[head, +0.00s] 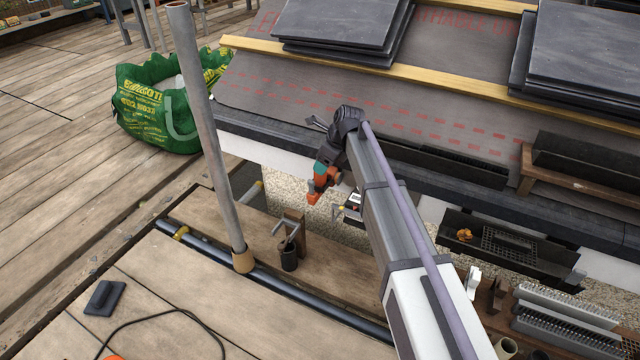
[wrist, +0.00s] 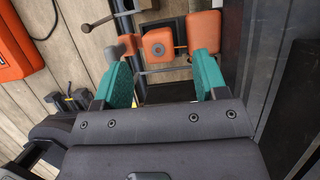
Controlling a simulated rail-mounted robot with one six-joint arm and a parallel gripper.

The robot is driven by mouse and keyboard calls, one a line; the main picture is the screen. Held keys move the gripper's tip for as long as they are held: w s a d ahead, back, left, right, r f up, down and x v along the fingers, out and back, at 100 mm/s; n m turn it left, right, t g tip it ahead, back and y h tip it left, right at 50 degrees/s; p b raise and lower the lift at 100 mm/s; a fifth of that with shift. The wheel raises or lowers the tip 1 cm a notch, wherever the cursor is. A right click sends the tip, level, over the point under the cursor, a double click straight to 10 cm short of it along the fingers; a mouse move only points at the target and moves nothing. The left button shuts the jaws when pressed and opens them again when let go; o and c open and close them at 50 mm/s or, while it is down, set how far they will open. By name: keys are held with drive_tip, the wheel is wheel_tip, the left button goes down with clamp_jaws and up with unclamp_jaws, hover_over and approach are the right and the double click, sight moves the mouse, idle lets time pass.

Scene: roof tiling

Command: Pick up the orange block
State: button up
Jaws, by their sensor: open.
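The orange block (wrist: 158,44), squarish with a round grey spot on its face, shows in the wrist view between the fingers of my gripper (wrist: 165,44). I cannot tell how far below the fingertips the block lies. In the head view my gripper (head: 316,190) hangs over the narrow strip beside the roof edge.
A grey pole (head: 212,130) stands left of my gripper. A brown post (head: 295,226) and a dark cup (head: 288,258) are below it. A black tray (head: 500,262) sits to the right, with stacked slates (head: 345,28) on the roof. An orange case (wrist: 18,45) is at the wrist view's left.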

drive_tip(key=b+x, duration=0.4)
drive_tip(key=x, duration=0.1)
drive_tip(key=shift+s+f+b, duration=0.1)
drive_tip(key=shift+f+b, duration=0.15)
drive_tip(key=shift+b, duration=0.1)
drive_tip(key=shift+r, duration=0.25)
drive_tip(key=c, duration=1)
wheel_tip(320, 180, up, 11)
drive_tip(key=p, duration=1.1)
drive_tip(key=shift+f, duration=0.2)
